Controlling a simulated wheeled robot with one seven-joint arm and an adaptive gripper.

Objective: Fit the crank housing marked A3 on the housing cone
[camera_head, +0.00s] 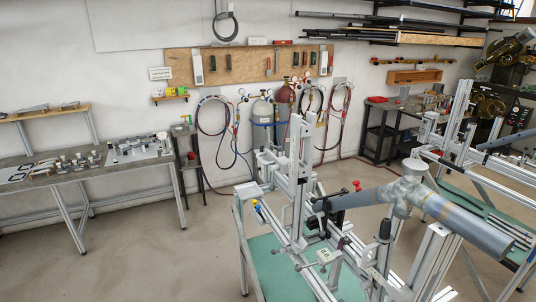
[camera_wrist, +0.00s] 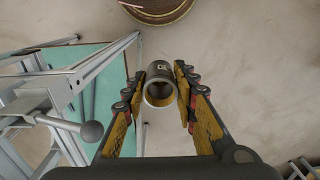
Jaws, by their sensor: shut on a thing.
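My gripper (camera_wrist: 158,92) shows in the wrist view, its two yellow and black fingers on either side of a short grey hollow cylinder, the crank housing (camera_wrist: 160,72). It is shut on the housing, whose open end faces the camera. A small dark mark sits on the housing's wall, too small to read surely. To the left, a rounded grey knob on a rod (camera_wrist: 92,131) stands out from the jig, apart from the gripper. I cannot tell whether it is the housing cone. In the head view I cannot surely make out gripper, housing or cone.
The aluminium frame jig (camera_head: 300,165) stands over a teal board (camera_head: 265,262) in the head view. Its rails (camera_wrist: 85,70) are left of my gripper in the wrist view. A brown round object (camera_wrist: 157,10) lies beyond. Bare floor surrounds the housing on the right.

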